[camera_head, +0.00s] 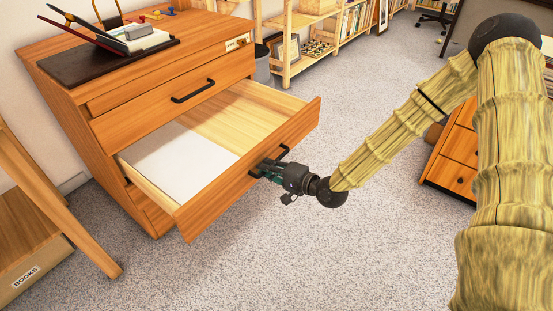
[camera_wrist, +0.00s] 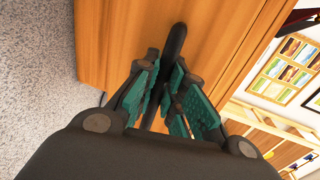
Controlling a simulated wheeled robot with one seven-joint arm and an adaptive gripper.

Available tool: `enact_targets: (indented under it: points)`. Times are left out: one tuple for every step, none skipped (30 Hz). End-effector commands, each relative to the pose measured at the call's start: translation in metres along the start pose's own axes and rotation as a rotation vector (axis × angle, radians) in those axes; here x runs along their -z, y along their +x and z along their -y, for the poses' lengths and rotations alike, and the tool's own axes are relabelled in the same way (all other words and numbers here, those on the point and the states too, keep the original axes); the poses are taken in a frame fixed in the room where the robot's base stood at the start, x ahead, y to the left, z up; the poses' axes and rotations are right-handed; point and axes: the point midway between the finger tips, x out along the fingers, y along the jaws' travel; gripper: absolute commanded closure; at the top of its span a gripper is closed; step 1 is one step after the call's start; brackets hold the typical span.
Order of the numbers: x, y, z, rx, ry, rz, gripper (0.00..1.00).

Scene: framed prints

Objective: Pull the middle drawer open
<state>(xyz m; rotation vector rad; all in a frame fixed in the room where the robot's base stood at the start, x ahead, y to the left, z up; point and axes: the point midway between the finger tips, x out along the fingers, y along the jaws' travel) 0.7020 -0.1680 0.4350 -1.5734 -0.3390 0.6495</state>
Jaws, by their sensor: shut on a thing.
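The middle drawer (camera_head: 192,211) of the wooden cabinet (camera_head: 110,140) stands well open in the head view. A white sheet or board lies inside it, and part of its wooden floor is bare. My gripper (camera_head: 264,171) is at the drawer's front, shut on the black bar handle (camera_head: 283,151). In the wrist view the green-padded fingers (camera_wrist: 172,92) close around the dark handle (camera_wrist: 176,42), with the drawer's wooden front (camera_wrist: 120,40) behind. The closed drawer above has its own black handle (camera_head: 193,91).
A black mat (camera_head: 75,66) with a stapler-like item lies on the cabinet top. A wooden stand with a box marked BOOKS (camera_head: 30,270) is at left. Another drawer unit (camera_head: 455,160) is at right. Carpet (camera_head: 300,250) in front is clear.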

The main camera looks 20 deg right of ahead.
Motion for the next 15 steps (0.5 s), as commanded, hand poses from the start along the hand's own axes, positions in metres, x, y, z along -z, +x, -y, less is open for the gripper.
enact_targets:
  points:
    - [-0.0028, -0.0003, 0.0001, -0.001, 0.000, 0.006, 1.00]
    - [-0.0039, -0.0004, 0.0000, -0.001, -0.001, 0.008, 1.00]
    - [-0.0050, -0.0004, -0.0001, -0.001, -0.002, 0.010, 1.00]
    - [-0.0055, -0.0005, -0.0001, -0.001, -0.002, 0.012, 1.00]
    - [-0.0059, -0.0005, -0.0002, -0.001, -0.002, 0.013, 1.00]
    - [-0.0063, -0.0005, -0.0003, -0.001, -0.003, 0.013, 1.00]
    - [-0.0064, -0.0006, -0.0004, -0.001, -0.003, 0.014, 1.00]
    - [-0.0064, -0.0006, -0.0004, -0.001, -0.003, 0.014, 1.00]
    - [-0.0064, -0.0007, -0.0005, -0.001, -0.003, 0.014, 1.00]
    - [-0.0063, -0.0007, -0.0005, -0.001, -0.003, 0.014, 1.00]
    - [-0.0063, -0.0008, -0.0005, -0.001, -0.003, 0.014, 1.00]
    - [-0.0063, -0.0008, -0.0006, -0.001, -0.003, 0.014, 1.00]
    - [-0.0063, -0.0009, -0.0006, -0.001, -0.003, 0.014, 1.00]
    - [-0.0063, -0.0009, -0.0006, -0.001, -0.003, 0.013, 1.00]
    - [-0.0063, -0.0010, -0.0007, -0.001, -0.003, 0.013, 0.83]
